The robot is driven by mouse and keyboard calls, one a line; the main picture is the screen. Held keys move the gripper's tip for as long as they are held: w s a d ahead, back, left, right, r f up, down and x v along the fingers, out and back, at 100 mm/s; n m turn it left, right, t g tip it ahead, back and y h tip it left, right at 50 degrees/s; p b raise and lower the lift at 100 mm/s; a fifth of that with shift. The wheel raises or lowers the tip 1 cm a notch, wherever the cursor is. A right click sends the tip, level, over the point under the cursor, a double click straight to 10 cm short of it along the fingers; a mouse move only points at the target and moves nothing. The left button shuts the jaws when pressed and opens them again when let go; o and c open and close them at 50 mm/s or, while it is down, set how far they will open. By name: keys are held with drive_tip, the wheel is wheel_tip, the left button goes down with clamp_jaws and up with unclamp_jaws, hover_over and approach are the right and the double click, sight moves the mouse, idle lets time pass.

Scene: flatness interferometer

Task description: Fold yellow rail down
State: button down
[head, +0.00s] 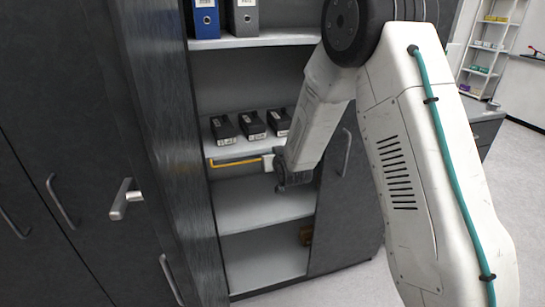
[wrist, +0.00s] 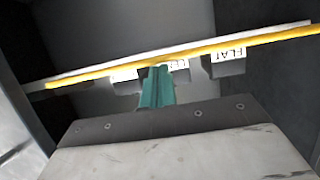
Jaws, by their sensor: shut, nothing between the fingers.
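The yellow rail (head: 237,163) runs across the cabinet just below the front edge of the shelf with the black boxes. In the wrist view the rail (wrist: 220,48) crosses the whole picture as a thin, slightly slanted yellow bar. My gripper (wrist: 157,70) shows there as teal fingers, shut with nothing between them, their tips at the rail's lower edge near its middle. I cannot tell whether they touch it. In the head view my arm's dark end is at the right part of the rail, hiding that side; the fingertips are not clearly visible.
Several black boxes (head: 253,126) with white labels stand on the shelf (head: 222,149) above the rail. Blue and grey binders (head: 206,20) stand higher up. The lower shelf (head: 265,212) is mostly clear. Dark cabinet doors stand at both sides; the left one has a protruding handle (head: 122,199).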

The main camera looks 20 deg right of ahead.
drive_tip(key=s+f, duration=0.1)
drive_tip(key=s, duration=0.8)
drive_tip(key=shift+s+f, duration=0.25)
drive_tip(key=shift+f, duration=0.05)
